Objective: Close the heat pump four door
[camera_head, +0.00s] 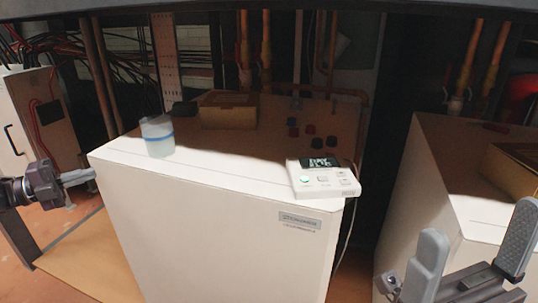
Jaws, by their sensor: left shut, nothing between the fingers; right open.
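A white heat pump cabinet (215,235) with a small grey label stands in the middle. Its front face looks flat and closed, but its lower part is cut off. I cannot tell which unit is number four. My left gripper (90,175) is shut and empty, with its tips beside the cabinet's upper left edge; I cannot tell whether they touch. My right gripper (480,222) is open and empty at the lower right, in front of a second white cabinet (440,185). At the far left, a white cabinet part with a black handle (12,139) shows.
A clear cup with a blue band (157,140), a cardboard box (228,112) and a white control device (324,180) with a display sit on the middle cabinet. Copper pipes (98,75) and red cables rise behind. A dark gap separates the two cabinets. A tan surface (85,250) lies lower left.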

